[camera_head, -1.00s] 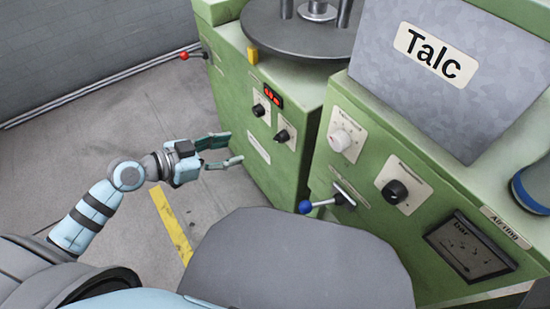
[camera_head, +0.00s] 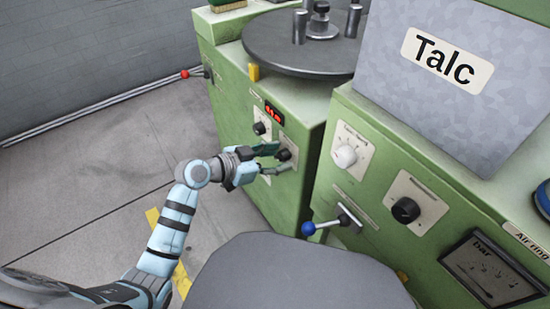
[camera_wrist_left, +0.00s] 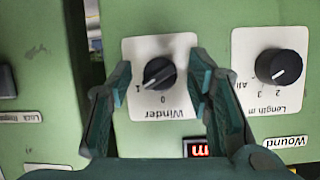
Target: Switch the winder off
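The winder knob (camera_head: 284,154) is a black dial on a white plate on the front of the left green machine. In the left wrist view, upside down, the winder knob (camera_wrist_left: 159,73) has marks 0 and 1. Its white pointer line points towards the 1. My left gripper (camera_head: 282,158) is open in front of the knob. In the left wrist view the fingers of my left gripper (camera_wrist_left: 160,66) stand on either side of the knob, with gaps to it. Whether the fingertips reach knob depth is unclear. My right gripper is not in view.
The length knob (camera_wrist_left: 281,66) sits beside the winder plate, with a red display (camera_head: 274,113) nearby. A blue-tipped lever (camera_head: 309,228) juts from the right green machine. A red-tipped lever (camera_head: 186,74) is at the far left. The floor left of the machines is clear.

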